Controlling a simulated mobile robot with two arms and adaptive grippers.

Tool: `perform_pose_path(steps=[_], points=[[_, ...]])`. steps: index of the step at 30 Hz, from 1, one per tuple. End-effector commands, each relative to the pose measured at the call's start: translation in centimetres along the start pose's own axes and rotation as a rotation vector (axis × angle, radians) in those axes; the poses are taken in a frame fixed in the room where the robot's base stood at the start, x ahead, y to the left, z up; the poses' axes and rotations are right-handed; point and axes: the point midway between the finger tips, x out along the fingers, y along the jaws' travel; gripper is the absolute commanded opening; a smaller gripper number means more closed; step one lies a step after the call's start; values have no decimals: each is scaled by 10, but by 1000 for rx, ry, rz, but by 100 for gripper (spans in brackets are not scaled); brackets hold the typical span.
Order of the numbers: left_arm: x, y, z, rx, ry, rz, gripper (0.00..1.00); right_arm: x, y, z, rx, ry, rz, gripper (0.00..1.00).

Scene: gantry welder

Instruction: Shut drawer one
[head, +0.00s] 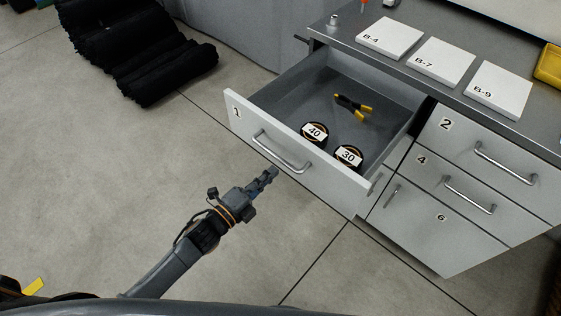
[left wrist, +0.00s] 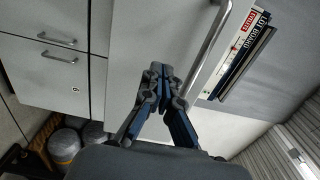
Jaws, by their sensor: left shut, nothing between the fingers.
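Drawer one (head: 330,179), marked "1", is pulled well out of the grey bench. Its front carries a silver bar handle (head: 282,152). Inside lie two dark round rolls, one labelled "40" (head: 315,134) and one labelled "30" (head: 348,157), and a yellow-and-black hand tool (head: 354,106). My left gripper (head: 274,172) is shut and empty, just in front of the drawer front and below the handle in the picture. It also shows in the left wrist view (left wrist: 160,69), beside a curved metal bar handle (left wrist: 208,45). Whether it touches the drawer I cannot tell. My right gripper is not in view.
Drawers two (head: 494,134), four (head: 462,181) and six (head: 436,215) look shut at the right. White cards B-4 (head: 390,37), B-7 (head: 441,61) and B-9 (head: 497,88) lie on the bench top. Black rolls (head: 165,70) lie upper left. The floor before the drawer is clear.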

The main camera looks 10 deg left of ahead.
Motion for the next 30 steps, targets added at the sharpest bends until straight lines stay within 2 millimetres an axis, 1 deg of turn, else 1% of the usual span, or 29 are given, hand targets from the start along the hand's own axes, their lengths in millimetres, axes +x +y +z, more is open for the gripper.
perform_pose_path(steps=[1, 3, 6, 9, 13, 18, 25, 30], points=[[11, -3, 0, 0, 1, -3, 0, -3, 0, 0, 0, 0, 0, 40], [22, -2, 0, -2, 0, -2, 0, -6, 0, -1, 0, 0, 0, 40], [34, -2, 0, -2, 0, -1, 0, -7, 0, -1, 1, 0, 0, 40], [42, -1, 0, -1, 0, 0, 0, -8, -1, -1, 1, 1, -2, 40], [46, 0, 0, -1, 0, 1, 0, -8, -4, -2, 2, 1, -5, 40], [46, 0, 0, -1, 0, 1, 0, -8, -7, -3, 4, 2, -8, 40], [46, 0, 0, -2, 0, 0, 0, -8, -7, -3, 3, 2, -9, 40], [51, 0, 0, -2, 0, -1, 0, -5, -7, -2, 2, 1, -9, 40]])
